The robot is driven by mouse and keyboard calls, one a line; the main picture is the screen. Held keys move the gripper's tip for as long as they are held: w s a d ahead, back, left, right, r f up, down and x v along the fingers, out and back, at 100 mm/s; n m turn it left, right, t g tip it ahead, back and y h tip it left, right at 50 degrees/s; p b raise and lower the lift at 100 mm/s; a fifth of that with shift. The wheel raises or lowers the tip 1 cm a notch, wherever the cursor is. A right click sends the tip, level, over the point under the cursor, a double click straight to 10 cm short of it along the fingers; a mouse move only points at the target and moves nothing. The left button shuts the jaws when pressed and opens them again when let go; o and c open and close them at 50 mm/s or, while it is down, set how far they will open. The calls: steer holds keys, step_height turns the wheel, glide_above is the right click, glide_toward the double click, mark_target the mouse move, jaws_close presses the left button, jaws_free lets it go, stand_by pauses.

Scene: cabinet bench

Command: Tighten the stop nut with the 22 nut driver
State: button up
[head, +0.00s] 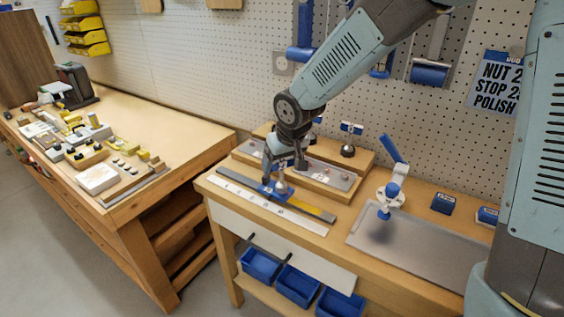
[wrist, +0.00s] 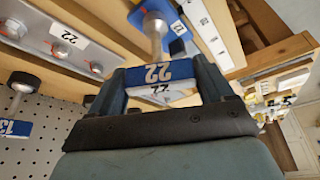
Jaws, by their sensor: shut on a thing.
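My gripper (head: 283,170) is shut on the blue handle of the 22 nut driver (wrist: 158,72), whose number 22 shows between my fingers in the wrist view. The driver's metal shank and round end point away from my gripper toward a blue stop block (wrist: 178,22). In the head view this blue stop block (head: 265,188) sits on the ruled rail at the front of the bench. The stop nut itself is hidden behind the driver's end. I cannot tell whether the driver is seated on it.
A blue-handled device (head: 391,190) stands right, by a grey mat (head: 425,246). Blue bins (head: 298,284) are below.

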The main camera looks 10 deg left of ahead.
steer(key=shift+a, duration=0.1)
steer(key=shift+m+t+h, duration=0.3)
steer(key=shift+m+h, duration=0.2)
steer(key=shift+m, duration=0.8)
steer(key=shift+m+h, duration=0.5)
steer(key=shift+m, duration=0.9)
steer(key=shift+t, duration=0.3)
steer(key=shift+m, duration=0.5)
steer(key=shift+m+h, duration=0.5)
steer(key=shift+m, duration=0.4)
